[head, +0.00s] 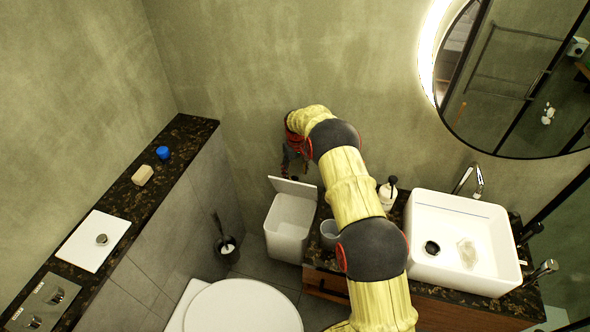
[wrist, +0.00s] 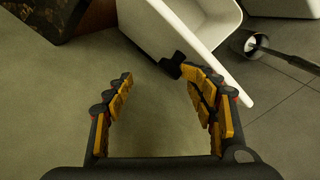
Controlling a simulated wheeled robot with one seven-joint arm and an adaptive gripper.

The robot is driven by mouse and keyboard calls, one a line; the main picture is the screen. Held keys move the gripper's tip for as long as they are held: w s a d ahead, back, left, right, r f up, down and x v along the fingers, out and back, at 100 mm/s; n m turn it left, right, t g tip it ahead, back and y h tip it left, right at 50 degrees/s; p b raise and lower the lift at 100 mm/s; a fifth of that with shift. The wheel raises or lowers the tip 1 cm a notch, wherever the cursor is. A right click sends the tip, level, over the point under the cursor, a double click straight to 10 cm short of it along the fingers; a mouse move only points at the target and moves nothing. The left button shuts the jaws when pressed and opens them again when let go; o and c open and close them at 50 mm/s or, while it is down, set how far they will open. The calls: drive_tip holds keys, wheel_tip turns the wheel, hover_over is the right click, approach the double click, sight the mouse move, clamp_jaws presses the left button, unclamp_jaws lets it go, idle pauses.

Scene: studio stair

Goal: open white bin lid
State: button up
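The white bin (head: 289,232) stands on the floor against the wall, left of the sink counter. Its lid (head: 293,187) is raised at the wall side, and the hollow inside shows. In the wrist view the lid (wrist: 212,62) is a slanting white panel with the bin (wrist: 225,15) behind it. My gripper (wrist: 150,72) is open with nothing between its fingers. The right finger's dark tip overlaps the lid's edge in the picture; I cannot tell whether they touch. In the head view my gripper (head: 293,160) is above and behind the lid, close to the wall, partly hidden by my arm.
A toilet brush in its holder (head: 227,249) stands left of the bin, with the toilet (head: 243,306) in front. A grey cup (head: 329,234), a soap dispenser (head: 387,195) and the sink (head: 460,240) are on the counter at right. A stone ledge (head: 125,190) runs along the left.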

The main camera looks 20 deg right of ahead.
drive_tip(key=shift+o, duration=1)
drive_tip(key=shift+s+d+f, duration=0.2)
drive_tip(key=shift+f, duration=0.25)
drive_tip(key=shift+s+d+f, duration=0.15)
drive_tip(key=shift+s+f, duration=0.05)
drive_tip(key=shift+f, duration=0.2)
drive_tip(key=shift+w+a+r, duration=0.1)
drive_tip(key=shift+r, duration=0.15)
drive_tip(key=shift+c, duration=0.7)
drive_tip(key=shift+r, duration=0.25)
drive_tip(key=shift+c, duration=0.2)
drive_tip(key=r, duration=1)
drive_tip(key=shift+w+a+r, duration=0.1)
drive_tip(key=shift+w+r, duration=0.15)
drive_tip(key=shift+r, duration=0.1)
drive_tip(key=shift+c, duration=0.9)
drive_tip(key=shift+a+r, duration=0.15)
drive_tip(key=shift+r, duration=0.5)
